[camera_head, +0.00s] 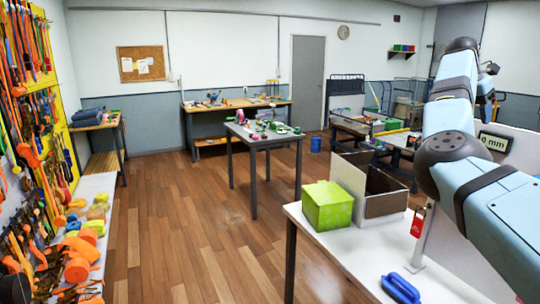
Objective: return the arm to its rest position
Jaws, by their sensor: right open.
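My right arm (450,105) rises from the lower right corner to a dark elbow, then climbs to a dark joint near the top right. There it folds over, and its far end comes down behind the upper link. My right gripper (487,112) is small and mostly hidden there; it is open, and I see nothing held in it. It hangs above a white panel with a display reading "0 mm" (495,142). My left gripper is not in view.
A white table (345,248) at the lower right bears a lime-green box (327,205), an open carton (385,205) and a blue-handled tool (401,288). A red tag (418,222) hangs nearby. Straps crowd the left wall (35,130). The wooden floor (200,225) between is clear.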

